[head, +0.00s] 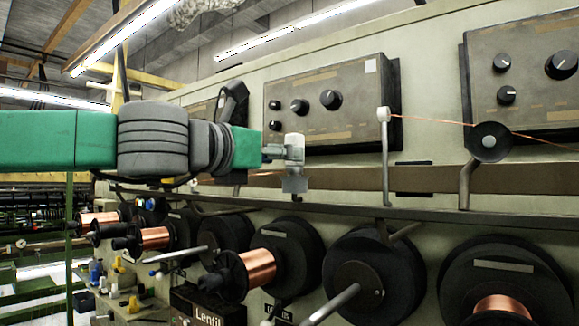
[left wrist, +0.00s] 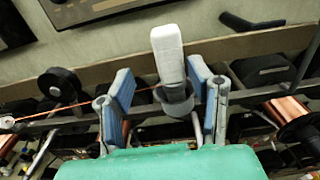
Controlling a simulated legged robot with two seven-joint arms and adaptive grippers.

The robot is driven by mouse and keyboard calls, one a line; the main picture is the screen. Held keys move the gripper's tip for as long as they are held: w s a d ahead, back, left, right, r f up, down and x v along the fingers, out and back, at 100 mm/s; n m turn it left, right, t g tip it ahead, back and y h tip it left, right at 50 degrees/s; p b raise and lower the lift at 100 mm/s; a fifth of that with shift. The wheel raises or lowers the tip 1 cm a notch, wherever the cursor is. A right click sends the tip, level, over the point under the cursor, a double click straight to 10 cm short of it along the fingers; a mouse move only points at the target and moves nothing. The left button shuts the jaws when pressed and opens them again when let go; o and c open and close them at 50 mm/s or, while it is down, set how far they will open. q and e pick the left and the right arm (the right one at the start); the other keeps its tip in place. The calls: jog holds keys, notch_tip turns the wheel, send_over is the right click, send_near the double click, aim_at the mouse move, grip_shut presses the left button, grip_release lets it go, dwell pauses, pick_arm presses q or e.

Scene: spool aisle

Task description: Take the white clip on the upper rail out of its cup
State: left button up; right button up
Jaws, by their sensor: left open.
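The white clip (left wrist: 167,52) stands upright in a grey cup (left wrist: 177,101) in the left wrist view. My left gripper (left wrist: 161,72) is open, with one blue-padded finger on each side of the clip. Gaps show between the pads and the clip, though exact contact is hard to judge. In the head view my left gripper (head: 281,153) reaches in from the left at the clip (head: 295,141), partly covering it. The grey cup (head: 294,184) shows just below. My right gripper is not in view.
A brown rail (head: 436,183) runs along the machine front. A white-topped post (head: 384,115) and a black guide wheel (head: 489,142) with copper wire stand to the right. Control panels (head: 330,100) are behind, and copper spools (head: 259,267) sit below.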

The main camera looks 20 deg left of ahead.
aim_at(299, 167)
pick_arm(q)
jog(key=w+d, duration=0.2)
jog(key=shift+w, duration=0.4)
jog(key=shift+d, duration=0.45)
jog(key=shift+s+r, duration=0.1)
jog(key=c, duration=1)
jog(key=shift+a, duration=0.65)
grip_shut()
jog(key=r+p, duration=0.1)
jog(key=r, duration=0.4)
jog(key=r+p, duration=0.1)
jog(key=r, duration=0.4)
jog(key=shift+d, duration=0.2)
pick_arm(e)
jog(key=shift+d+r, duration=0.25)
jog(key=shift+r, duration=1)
